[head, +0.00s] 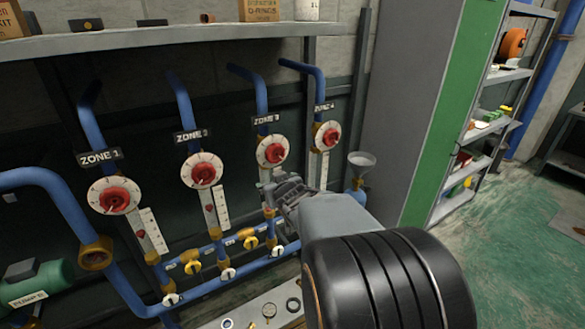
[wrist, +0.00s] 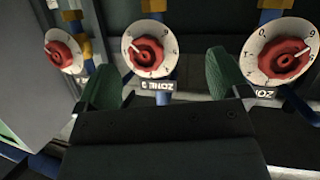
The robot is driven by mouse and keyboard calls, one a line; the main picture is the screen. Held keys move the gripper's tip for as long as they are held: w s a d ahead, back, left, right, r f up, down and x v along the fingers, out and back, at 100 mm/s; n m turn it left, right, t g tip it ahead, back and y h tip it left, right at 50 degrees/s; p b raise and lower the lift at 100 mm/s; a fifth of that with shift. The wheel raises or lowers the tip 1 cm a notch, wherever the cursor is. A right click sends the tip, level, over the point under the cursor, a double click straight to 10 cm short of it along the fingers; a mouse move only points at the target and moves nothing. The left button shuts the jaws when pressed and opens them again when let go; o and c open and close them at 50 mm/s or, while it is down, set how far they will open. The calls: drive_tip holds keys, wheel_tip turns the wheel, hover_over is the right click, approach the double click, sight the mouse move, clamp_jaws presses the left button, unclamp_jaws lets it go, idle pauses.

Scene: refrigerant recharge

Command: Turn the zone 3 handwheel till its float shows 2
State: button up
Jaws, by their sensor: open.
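The zone 3 handwheel (head: 272,152) is a red knob on a white numbered dial, third from the left on the wall of pipes. It also shows in the wrist view (wrist: 148,50), with its label below the dial. My gripper (head: 280,187) is in front of and below this dial in the head view. In the wrist view its two green fingers (wrist: 162,65) are spread apart, with the zone 3 dial beyond and between them. Nothing is held. The zone 3 float gauge is mostly hidden behind my gripper, so its reading cannot be seen.
The zone 1 (head: 115,195), zone 2 (head: 202,171) and zone 4 (head: 327,136) handwheels flank it on blue pipes. Yellow valves (head: 250,243) sit below. A shelf (head: 180,39) runs above. A funnel (head: 361,160) stands right of zone 4. Green floor is open at right.

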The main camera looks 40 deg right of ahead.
sight(277, 155)
drive_tip(key=d+r+n+t+y+p, duration=0.1)
drive_tip(key=d+r+t+y, duration=0.1)
drive_tip(key=d+t, duration=0.35)
drive_tip(key=shift+g, duration=0.35)
drive_tip(key=w, duration=0.3)
drive_tip(key=w+d, duration=0.1)
drive_tip(key=w, duration=0.2)
drive_tip(key=w+d, duration=0.1)
drive_tip(key=w, duration=0.2)
drive_tip(key=shift+p, duration=0.4)
drive_tip(key=shift+w+f, duration=0.1)
drive_tip(key=shift+w, duration=0.2)
drive_tip(key=shift+c, duration=0.2)
drive_tip(key=shift+s, duration=0.1)
drive_tip(key=c, duration=0.9)
drive_tip(key=shift+o, duration=0.2)
drive_tip(key=shift+f+n+b, duration=0.1)
drive_tip(key=shift+n+b, duration=0.2)
drive_tip(key=shift+b, duration=0.15)
